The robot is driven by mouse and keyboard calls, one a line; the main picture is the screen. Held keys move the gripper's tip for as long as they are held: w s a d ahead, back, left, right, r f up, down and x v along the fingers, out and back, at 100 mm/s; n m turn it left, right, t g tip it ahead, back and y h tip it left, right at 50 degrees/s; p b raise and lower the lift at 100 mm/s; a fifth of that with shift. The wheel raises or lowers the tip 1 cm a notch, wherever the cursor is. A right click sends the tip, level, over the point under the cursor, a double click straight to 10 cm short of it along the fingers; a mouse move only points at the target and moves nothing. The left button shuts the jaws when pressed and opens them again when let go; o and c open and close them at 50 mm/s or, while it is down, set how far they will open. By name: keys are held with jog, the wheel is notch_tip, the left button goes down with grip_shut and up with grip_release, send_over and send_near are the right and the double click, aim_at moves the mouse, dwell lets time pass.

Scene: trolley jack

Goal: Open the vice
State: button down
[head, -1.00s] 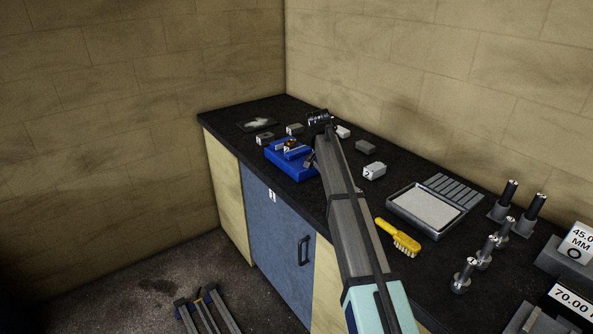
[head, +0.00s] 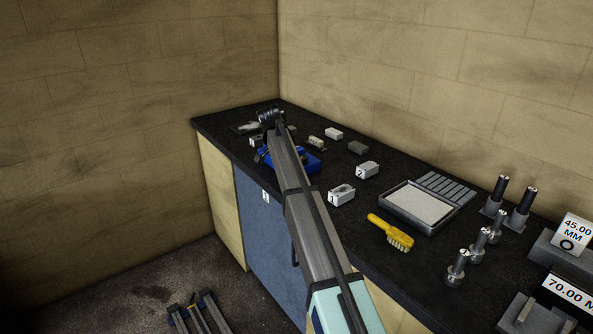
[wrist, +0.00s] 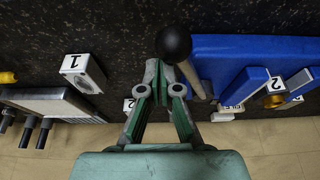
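The blue vice (head: 308,160) lies on the black worktop, mostly hidden behind my arm in the head view. In the wrist view its blue body (wrist: 235,50) fills the upper right. Its handle, a grey rod (wrist: 192,82) with a black ball knob (wrist: 173,45), points toward my fingers. My gripper (wrist: 159,66) has its green-grey fingertips close together, just beside and below the knob in the picture. Nothing is seen held between them. Whether a finger touches the knob is unclear. In the head view my gripper (head: 268,116) is above the vice's far left side.
Numbered grey blocks (head: 341,195) (head: 367,170) stand right of the vice. A yellow brush (head: 390,232), a grey tray (head: 382,201) and several upright pins (head: 457,268) are farther right. A wall closes off the worktop's back. Floor stands (head: 200,316) are below.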

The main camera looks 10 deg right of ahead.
jog(key=shift+w+a, duration=0.2)
jog(key=shift+a, duration=0.4)
notch_tip(320, 180, up, 10)
jog(key=d+b, duration=0.1)
jog(key=b, duration=0.1)
dwell(0.7)
jog(key=shift+d+r, duration=0.1)
